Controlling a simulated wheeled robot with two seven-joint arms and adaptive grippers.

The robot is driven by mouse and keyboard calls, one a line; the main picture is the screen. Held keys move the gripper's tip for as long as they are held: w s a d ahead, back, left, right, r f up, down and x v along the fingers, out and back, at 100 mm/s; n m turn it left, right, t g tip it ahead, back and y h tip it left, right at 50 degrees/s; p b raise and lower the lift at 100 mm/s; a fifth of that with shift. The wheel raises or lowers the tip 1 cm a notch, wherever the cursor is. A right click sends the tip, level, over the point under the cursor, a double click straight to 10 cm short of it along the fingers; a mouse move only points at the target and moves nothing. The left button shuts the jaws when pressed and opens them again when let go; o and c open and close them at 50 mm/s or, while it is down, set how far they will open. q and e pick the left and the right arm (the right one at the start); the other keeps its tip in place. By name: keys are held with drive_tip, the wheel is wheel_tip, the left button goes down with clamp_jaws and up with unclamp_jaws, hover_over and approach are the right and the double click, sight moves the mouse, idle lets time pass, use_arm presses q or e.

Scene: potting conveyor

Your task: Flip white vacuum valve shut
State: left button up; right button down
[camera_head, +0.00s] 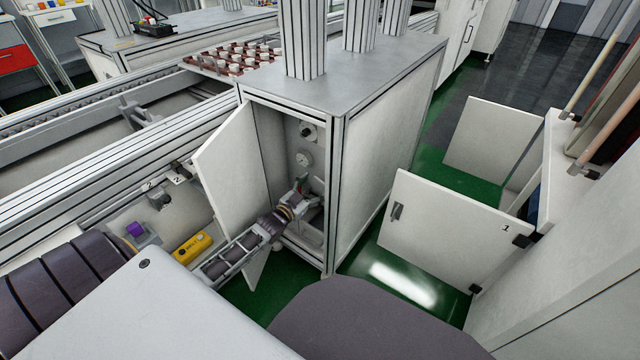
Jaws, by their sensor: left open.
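The open cabinet (345,190) stands in the middle of the view, with its door (232,158) swung out to the left. My left gripper (303,194) reaches in through the opening from the lower left, low in the cabinet. It is open. Small fittings sit around its fingertips, but the gripper covers part of them. I cannot clearly make out the white vacuum valve or its lever position, nor whether the fingers touch it. A round gauge (304,159) and a dark-centred knob (308,132) are on the inner wall above the gripper. My right gripper is not in view.
The cabinet door stands close beside my left forearm. A yellow box (192,247) and a purple part (135,229) lie to the left, below the conveyor rail (110,165). A white door marked 1 (450,232) stands open at the right. Green floor is clear between.

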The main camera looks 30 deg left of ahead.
sight(319, 182)
use_arm(q)
drive_tip(key=shift+w+d+b, duration=0.15)
drive_tip(key=shift+w+b, duration=0.6)
drive_tip(key=shift+w, duration=1.25)
drive_tip(key=shift+c, duration=0.5)
drive_tip(key=c, duration=0.9)
